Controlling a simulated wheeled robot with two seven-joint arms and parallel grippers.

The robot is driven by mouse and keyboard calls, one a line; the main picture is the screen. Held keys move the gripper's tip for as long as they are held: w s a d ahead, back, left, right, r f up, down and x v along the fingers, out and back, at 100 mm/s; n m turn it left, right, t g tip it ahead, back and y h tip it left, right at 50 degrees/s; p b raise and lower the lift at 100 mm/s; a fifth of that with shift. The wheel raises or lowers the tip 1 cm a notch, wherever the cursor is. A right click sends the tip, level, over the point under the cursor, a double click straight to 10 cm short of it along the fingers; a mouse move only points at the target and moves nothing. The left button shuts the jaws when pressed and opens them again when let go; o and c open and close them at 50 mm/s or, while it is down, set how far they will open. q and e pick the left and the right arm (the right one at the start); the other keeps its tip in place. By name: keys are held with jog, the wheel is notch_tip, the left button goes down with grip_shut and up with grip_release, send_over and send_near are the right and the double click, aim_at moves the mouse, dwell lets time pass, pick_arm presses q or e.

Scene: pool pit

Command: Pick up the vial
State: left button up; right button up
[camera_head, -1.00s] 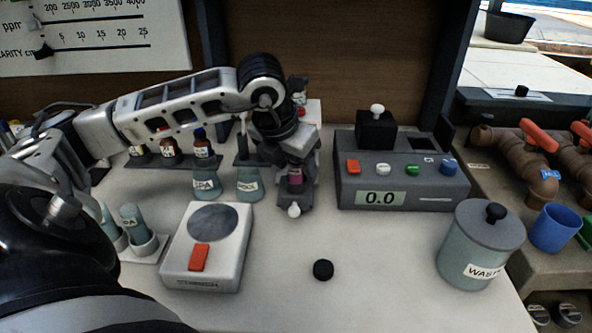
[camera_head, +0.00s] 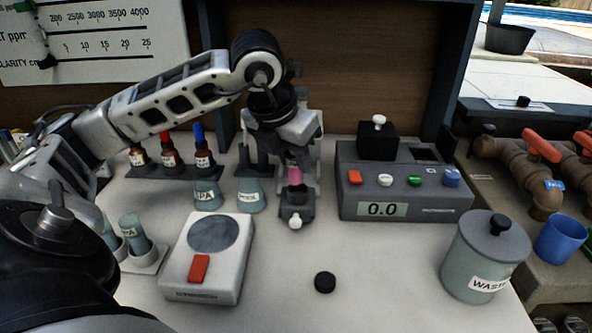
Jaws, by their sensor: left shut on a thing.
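The vial (camera_head: 295,175), with pink contents, is upright between the fingers of my left gripper (camera_head: 296,182). The gripper comes down from above and is shut on the vial. The fingers and wrist hide much of it. A small dark holder with a white knob (camera_head: 296,206) is directly below the vial. I cannot tell whether the vial's base is clear of the holder. A loose black cap (camera_head: 325,282) lies on the white bench in front. My right gripper is not in view.
A grey meter (camera_head: 403,190) reading 0.0 stands to the right. A stirrer (camera_head: 208,258) is front left, a waste jar (camera_head: 486,255) front right. Bottles in a dark rack (camera_head: 172,170) and flasks are left of the gripper. The bench around the black cap is clear.

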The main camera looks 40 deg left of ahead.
pick_arm(q)
jog(key=s+d+r+b, duration=0.1)
jog(key=s+d+r, duration=0.2)
jog(key=s+r, duration=0.5)
jog(key=shift+s+d+r, duration=0.2)
jog(key=shift+s+r, duration=0.1)
jog(key=shift+s, duration=2)
